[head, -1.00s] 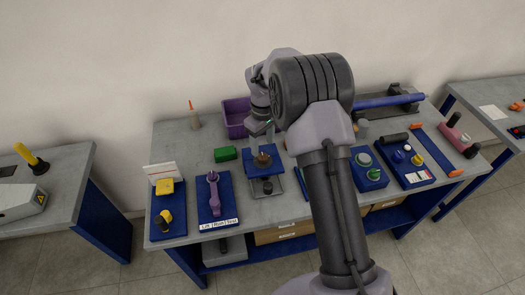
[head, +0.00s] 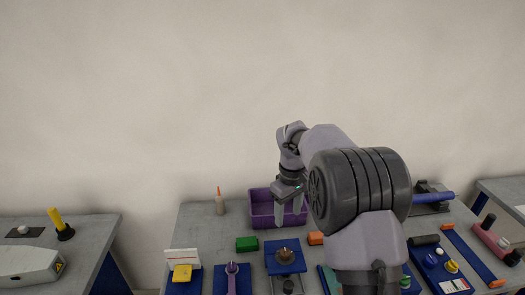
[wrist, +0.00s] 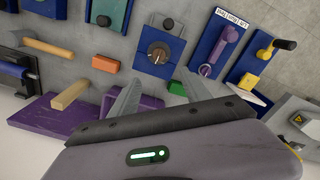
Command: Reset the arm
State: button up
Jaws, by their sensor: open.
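My gripper (head: 291,214) is open and empty in the head view, held in the air in front of the purple bin (head: 262,211). In the wrist view its two fingers (wrist: 158,98) are spread apart with nothing between them. Beyond them is a blue board with a round brown-and-black knob (wrist: 160,51). The same knob board shows below my gripper in the head view (head: 285,258). My arm covers part of the table's middle and right.
A green block (head: 246,244) and an orange block (head: 316,238) lie near my gripper. A purple-handled lever (head: 232,280) and a yellow-topped item (head: 182,273) stand at the front left. A glue bottle (head: 219,201) stands at the back. Another table (head: 95,230) is at the left.

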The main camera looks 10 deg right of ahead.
jog(key=s+a+r+m+t+y+b, duration=0.1)
jog(key=s+r+m+b, duration=0.2)
jog(key=s, duration=0.4)
jog(key=s+a+r+m+t+b, duration=0.1)
jog(key=s+r+m+t+b, duration=0.15)
jog(key=s+b, duration=0.35)
jog(key=s+f+m+t+b, duration=0.1)
jog(key=s+f+m+b, duration=0.1)
jog(key=s, duration=0.8)
jog(key=s+a+f+m+t+y+b, duration=0.1)
jog(key=s+f+m+b, duration=0.1)
jog(key=s, duration=0.8)
notch_tip(320, 180, down, 2)
jog(key=shift+a+f+m+b, duration=0.2)
jog(key=shift+a+m+b, duration=0.15)
jog(key=shift+m, duration=0.4)
